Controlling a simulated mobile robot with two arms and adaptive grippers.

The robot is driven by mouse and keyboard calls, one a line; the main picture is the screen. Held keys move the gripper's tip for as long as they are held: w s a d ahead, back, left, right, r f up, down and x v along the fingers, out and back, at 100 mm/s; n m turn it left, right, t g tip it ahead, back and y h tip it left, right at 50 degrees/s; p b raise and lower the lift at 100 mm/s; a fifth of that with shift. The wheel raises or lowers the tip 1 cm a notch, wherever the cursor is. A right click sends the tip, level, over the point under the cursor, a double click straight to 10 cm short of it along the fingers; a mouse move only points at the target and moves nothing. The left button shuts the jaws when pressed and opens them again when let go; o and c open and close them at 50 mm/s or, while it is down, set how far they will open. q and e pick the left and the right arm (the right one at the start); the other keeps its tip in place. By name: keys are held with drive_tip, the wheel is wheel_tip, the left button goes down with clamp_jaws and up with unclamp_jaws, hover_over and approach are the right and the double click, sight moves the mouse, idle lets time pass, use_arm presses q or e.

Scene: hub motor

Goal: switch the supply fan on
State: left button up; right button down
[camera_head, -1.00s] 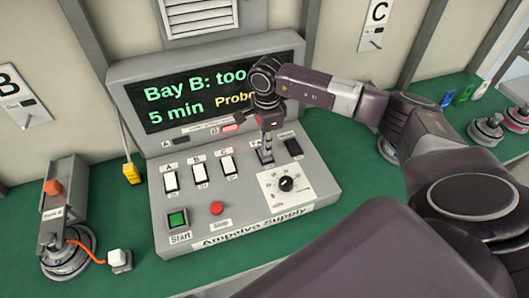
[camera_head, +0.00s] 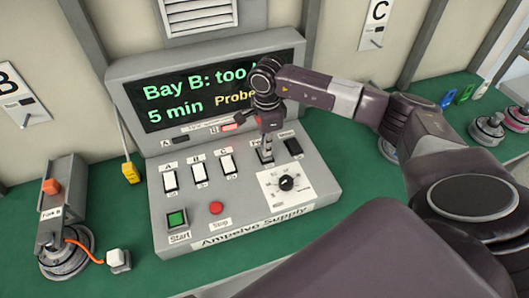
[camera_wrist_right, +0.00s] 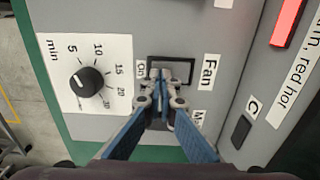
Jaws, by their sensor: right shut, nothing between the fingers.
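The grey supply console (camera_head: 195,220) stands on the green bench, with a screen reading "Bay B: too" and "5 min Probe", partly covered by my arm. The fan switch (camera_wrist_right: 184,70) sits beside the "Fan" label in the right wrist view, in a dark frame. My right gripper (camera_wrist_right: 166,74) is shut and empty, its fingertips over this switch and hiding much of it; I cannot tell which way the rocker is tipped. In the head view my right gripper (camera_head: 266,152) points down at the fan switch. My left gripper is not in view.
White switches A (camera_head: 170,180), B and C, a green Start button (camera_head: 176,219), a red Stop button (camera_head: 216,208) and a timer knob (camera_head: 287,183) are nearby. A motor fixture (camera_head: 66,250) stands left. A dark switch (camera_head: 293,146) lies right of my gripper.

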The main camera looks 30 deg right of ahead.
drive_tip(key=shift+f+b, duration=0.6)
drive_tip(key=shift+f, duration=0.15)
drive_tip(key=shift+r, duration=0.15)
drive_tip(key=shift+r+p, duration=1.95)
drive_tip(key=shift+r, duration=1.5)
drive_tip(key=shift+f, duration=0.1)
